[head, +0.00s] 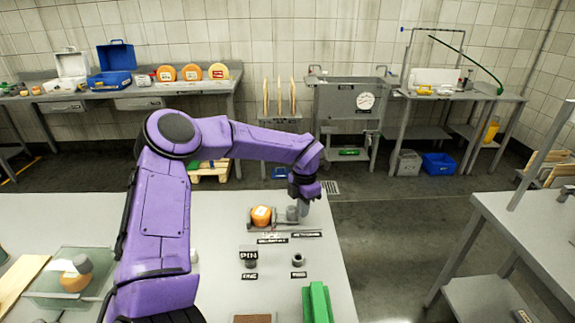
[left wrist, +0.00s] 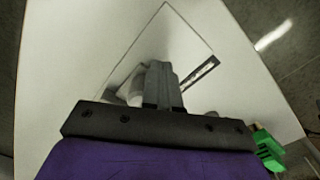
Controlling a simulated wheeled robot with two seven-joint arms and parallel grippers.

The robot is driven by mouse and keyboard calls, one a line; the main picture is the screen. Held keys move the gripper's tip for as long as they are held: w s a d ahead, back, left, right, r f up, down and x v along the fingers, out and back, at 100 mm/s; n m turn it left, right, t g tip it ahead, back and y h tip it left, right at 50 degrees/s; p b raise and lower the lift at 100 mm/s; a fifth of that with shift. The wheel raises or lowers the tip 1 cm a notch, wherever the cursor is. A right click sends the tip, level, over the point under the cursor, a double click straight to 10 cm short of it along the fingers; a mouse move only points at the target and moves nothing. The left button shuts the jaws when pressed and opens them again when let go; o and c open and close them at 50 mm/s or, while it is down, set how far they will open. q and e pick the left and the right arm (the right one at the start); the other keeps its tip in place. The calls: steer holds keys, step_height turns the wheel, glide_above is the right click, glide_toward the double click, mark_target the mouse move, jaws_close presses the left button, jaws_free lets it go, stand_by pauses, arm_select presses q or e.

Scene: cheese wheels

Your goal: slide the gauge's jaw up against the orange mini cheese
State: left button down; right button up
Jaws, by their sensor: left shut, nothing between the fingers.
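A pale grey part (left wrist: 132,88) shows just left of the fingers. The cheese is not clearly visible there. My right gripper is out of view.
A green block (head: 316,302) stands near the front right edge of the white table (head: 222,215). A glassy board with another orange cheese (head: 74,281) is at the left.

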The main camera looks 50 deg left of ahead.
arm_select(q)
steer(key=shift+f+p, duration=0.1)
steer(key=shift+p, duration=0.5)
stand_by(1.4)
steer(key=shift+w+d+b, duration=0.5)
steer(key=shift+w, duration=0.05)
steer(key=shift+w+d, duration=0.25)
steer(key=shift+w, duration=0.05)
step_height(320, 180, up, 8)
steer(key=p, duration=0.6)
steer(key=shift+p, duration=0.4)
steer(key=shift+r, duration=0.2)
